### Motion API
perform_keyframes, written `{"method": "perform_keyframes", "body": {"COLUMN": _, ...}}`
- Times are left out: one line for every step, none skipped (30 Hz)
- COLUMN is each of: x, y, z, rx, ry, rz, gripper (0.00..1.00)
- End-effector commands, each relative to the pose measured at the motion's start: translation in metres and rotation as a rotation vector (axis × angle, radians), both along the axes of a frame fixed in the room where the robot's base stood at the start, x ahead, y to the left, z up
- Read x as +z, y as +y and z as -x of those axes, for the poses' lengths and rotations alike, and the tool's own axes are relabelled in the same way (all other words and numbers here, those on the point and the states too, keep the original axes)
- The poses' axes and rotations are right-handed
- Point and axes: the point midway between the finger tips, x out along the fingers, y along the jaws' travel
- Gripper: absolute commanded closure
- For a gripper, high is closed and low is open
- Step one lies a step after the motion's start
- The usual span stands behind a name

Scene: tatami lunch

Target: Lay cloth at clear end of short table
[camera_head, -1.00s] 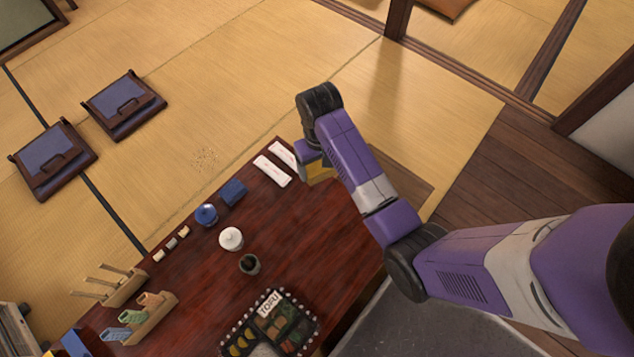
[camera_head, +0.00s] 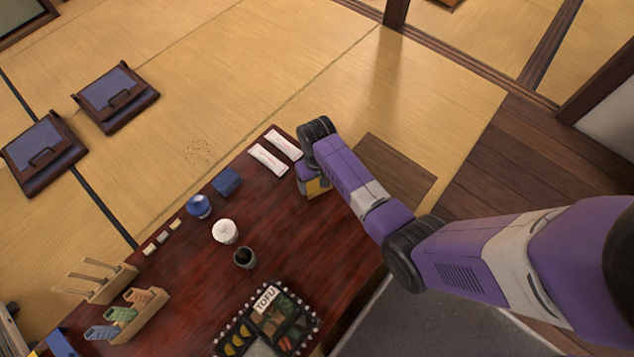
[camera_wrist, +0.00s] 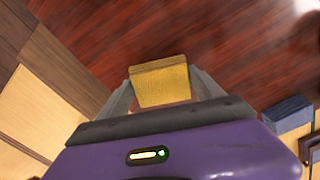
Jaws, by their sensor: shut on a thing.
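My gripper (camera_wrist: 160,95) is shut on a folded yellow cloth (camera_wrist: 160,82), its two grey fingers on either side of it. In the head view the cloth (camera_head: 318,187) shows as a small yellow patch under my wrist, above the right part of the dark red table (camera_head: 310,232). My arm hides part of the gripper there. In the wrist view bare, glossy tabletop (camera_wrist: 215,40) lies behind the cloth. I cannot tell whether the cloth touches the wood.
Two white packets (camera_head: 268,158) lie at the table's far edge, left of my gripper. A blue block (camera_head: 226,182), blue pot (camera_head: 199,206), white lidded pot (camera_head: 225,231), dark cup (camera_head: 244,257) and food tray (camera_head: 266,318) stand farther left. The tabletop's right part is bare.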

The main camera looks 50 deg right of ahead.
Motion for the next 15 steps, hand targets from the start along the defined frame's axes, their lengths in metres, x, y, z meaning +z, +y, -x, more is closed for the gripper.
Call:
{"method": "perform_keyframes", "body": {"x": -0.0114, "y": 0.0000, "z": 0.0004, "rx": -0.001, "ry": 0.003, "rz": -0.001, "gripper": 0.68}}
{"method": "perform_keyframes", "body": {"x": -0.0143, "y": -0.0001, "z": 0.0003, "rx": -0.001, "ry": 0.002, "rz": -0.001, "gripper": 0.68}}
{"method": "perform_keyframes", "body": {"x": -0.0166, "y": -0.0002, "z": 0.0000, "rx": -0.001, "ry": 0.000, "rz": 0.000, "gripper": 0.68}}
{"method": "perform_keyframes", "body": {"x": -0.0172, "y": -0.0002, "z": 0.0000, "rx": -0.001, "ry": 0.000, "rz": 0.000, "gripper": 0.68}}
{"method": "perform_keyframes", "body": {"x": -0.0171, "y": -0.0002, "z": 0.0000, "rx": -0.001, "ry": 0.000, "rz": 0.000, "gripper": 0.68}}
{"method": "perform_keyframes", "body": {"x": -0.0164, "y": -0.0002, "z": 0.0000, "rx": -0.001, "ry": 0.000, "rz": 0.000, "gripper": 0.68}}
{"method": "perform_keyframes", "body": {"x": -0.0161, "y": -0.0001, "z": 0.0000, "rx": 0.000, "ry": 0.000, "rz": 0.000, "gripper": 0.68}}
{"method": "perform_keyframes", "body": {"x": -0.0160, "y": -0.0002, "z": 0.0001, "rx": -0.001, "ry": 0.000, "rz": 0.000, "gripper": 0.68}}
{"method": "perform_keyframes", "body": {"x": -0.0159, "y": -0.0001, "z": 0.0000, "rx": 0.000, "ry": 0.000, "rz": 0.000, "gripper": 0.68}}
{"method": "perform_keyframes", "body": {"x": -0.0159, "y": -0.0001, "z": 0.0000, "rx": 0.000, "ry": 0.000, "rz": 0.000, "gripper": 0.68}}
{"method": "perform_keyframes", "body": {"x": -0.0162, "y": -0.0001, "z": 0.0001, "rx": 0.000, "ry": 0.000, "rz": 0.000, "gripper": 0.68}}
{"method": "perform_keyframes", "body": {"x": -0.0171, "y": 0.0000, "z": 0.0002, "rx": 0.000, "ry": 0.000, "rz": 0.000, "gripper": 0.68}}
{"method": "perform_keyframes", "body": {"x": -0.0181, "y": 0.0000, "z": 0.0002, "rx": 0.000, "ry": 0.001, "rz": 0.000, "gripper": 0.68}}
{"method": "perform_keyframes", "body": {"x": -0.0191, "y": 0.0001, "z": 0.0003, "rx": 0.000, "ry": 0.001, "rz": 0.000, "gripper": 0.68}}
{"method": "perform_keyframes", "body": {"x": -0.0195, "y": 0.0001, "z": 0.0004, "rx": 0.000, "ry": 0.001, "rz": 0.000, "gripper": 0.22}}
